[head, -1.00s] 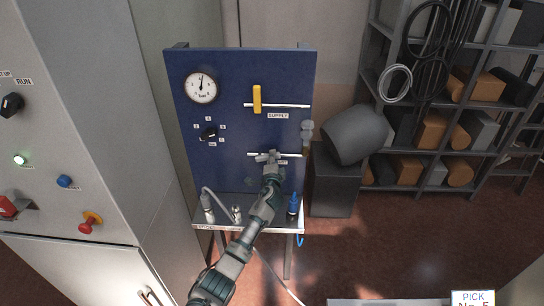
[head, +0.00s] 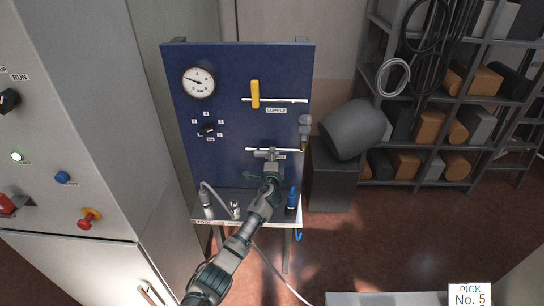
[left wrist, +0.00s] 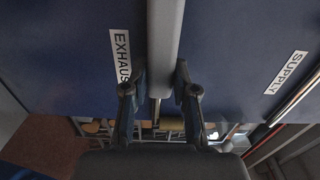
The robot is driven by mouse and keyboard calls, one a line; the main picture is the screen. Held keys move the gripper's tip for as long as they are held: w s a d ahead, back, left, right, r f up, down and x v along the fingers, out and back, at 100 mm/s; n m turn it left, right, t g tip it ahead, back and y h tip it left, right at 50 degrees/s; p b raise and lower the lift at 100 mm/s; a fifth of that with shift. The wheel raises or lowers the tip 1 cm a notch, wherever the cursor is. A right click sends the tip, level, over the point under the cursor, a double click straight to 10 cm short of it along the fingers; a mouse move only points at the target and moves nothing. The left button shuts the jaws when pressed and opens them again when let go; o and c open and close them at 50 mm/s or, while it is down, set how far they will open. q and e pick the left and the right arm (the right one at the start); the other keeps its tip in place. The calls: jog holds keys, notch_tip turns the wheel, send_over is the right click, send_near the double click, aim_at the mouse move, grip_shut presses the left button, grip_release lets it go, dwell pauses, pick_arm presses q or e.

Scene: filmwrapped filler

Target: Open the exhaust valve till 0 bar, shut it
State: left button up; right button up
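The blue panel (head: 225,120) carries a round pressure gauge (head: 198,82); its needle points left and slightly up, and its numbers are too small to read. The exhaust valve's grey handle (head: 264,153) lies at the lower pipe, partly hidden by my left gripper (head: 268,164). In the left wrist view, a grey bar, seemingly this handle (left wrist: 165,45), runs down between the two fingers of my left gripper (left wrist: 160,92). The fingers stand apart on either side of it, with no clear contact. The EXHAUST label (left wrist: 121,55) is beside it. My right gripper is not in view.
The yellow supply handle (head: 255,94) stands upright across the upper pipe (head: 285,100). A black selector knob (head: 207,130) is left of the exhaust valve. Hose fittings and a blue connector (head: 292,198) stand on the shelf below. A grey cabinet (head: 90,120) is at left.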

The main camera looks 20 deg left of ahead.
pick_arm(q)
jog(key=o, duration=0.3)
jog(key=shift+f, duration=0.25)
jog(key=shift+o, duration=0.2)
jog(key=v, duration=1.2)
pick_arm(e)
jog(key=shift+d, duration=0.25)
pick_arm(q)
jog(key=shift+d, duration=0.1)
